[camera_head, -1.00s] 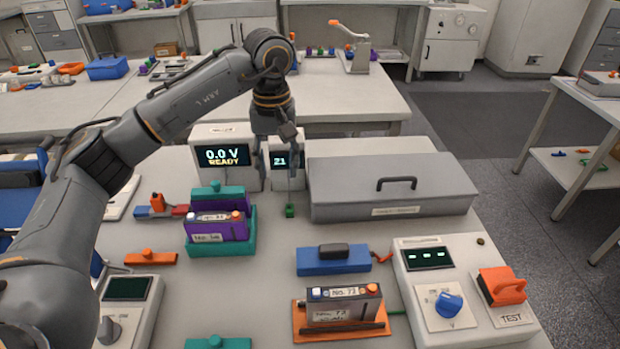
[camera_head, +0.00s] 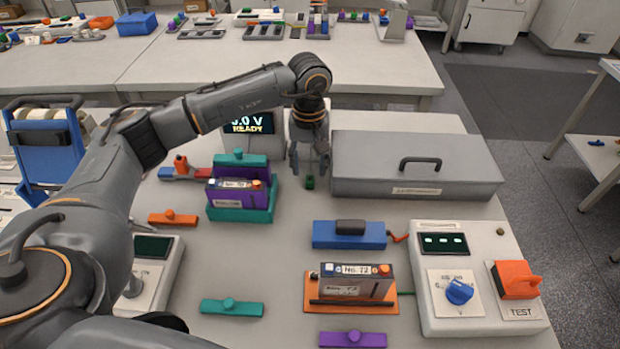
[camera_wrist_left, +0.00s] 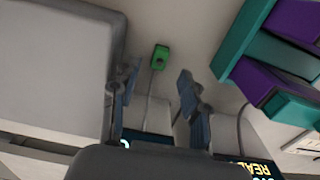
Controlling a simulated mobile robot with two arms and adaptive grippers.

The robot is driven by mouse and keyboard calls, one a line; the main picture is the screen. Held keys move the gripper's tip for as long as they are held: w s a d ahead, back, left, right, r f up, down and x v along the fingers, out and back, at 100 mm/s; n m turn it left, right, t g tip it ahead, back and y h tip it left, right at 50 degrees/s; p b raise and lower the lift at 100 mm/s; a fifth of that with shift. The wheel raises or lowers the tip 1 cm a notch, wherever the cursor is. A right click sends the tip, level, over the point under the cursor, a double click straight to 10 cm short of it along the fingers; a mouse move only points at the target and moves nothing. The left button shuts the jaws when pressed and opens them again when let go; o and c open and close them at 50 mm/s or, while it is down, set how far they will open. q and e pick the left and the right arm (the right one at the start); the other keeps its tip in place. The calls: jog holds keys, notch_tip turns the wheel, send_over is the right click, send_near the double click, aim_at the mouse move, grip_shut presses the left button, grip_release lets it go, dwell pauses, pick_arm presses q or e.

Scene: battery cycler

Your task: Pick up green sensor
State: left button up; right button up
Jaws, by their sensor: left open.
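The green sensor (camera_head: 310,183) is a small green block on the table, between the teal holder and the grey lidded box. In the left wrist view the green sensor (camera_wrist_left: 160,57) lies beyond the fingertips, roughly between them, with a thin cable running from it. My left gripper (camera_head: 309,172) points down above and just behind the sensor, open and empty. Its two spread fingers (camera_wrist_left: 157,78) show in the left wrist view, apart from the sensor. My right gripper is not seen.
The grey box (camera_head: 415,165) stands close on the right of the gripper. The teal holder (camera_head: 240,214) with a purple battery (camera_head: 237,192) stands on the left. A display reading READY (camera_head: 247,124) is behind.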

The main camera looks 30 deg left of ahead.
aim_at(310, 177)
pick_arm(q)
notch_tip(310, 177, down, 3)
jog(key=shift+d+f+p, duration=0.1)
jog(key=shift+f+p, duration=0.1)
jog(key=shift+p, duration=0.1)
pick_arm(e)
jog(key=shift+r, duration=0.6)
pick_arm(q)
jog(key=shift+c, duration=0.2)
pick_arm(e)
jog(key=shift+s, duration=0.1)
pick_arm(q)
grip_shut()
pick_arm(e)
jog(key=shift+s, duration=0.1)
pick_arm(q)
jog(key=shift+w+r, duration=0.1)
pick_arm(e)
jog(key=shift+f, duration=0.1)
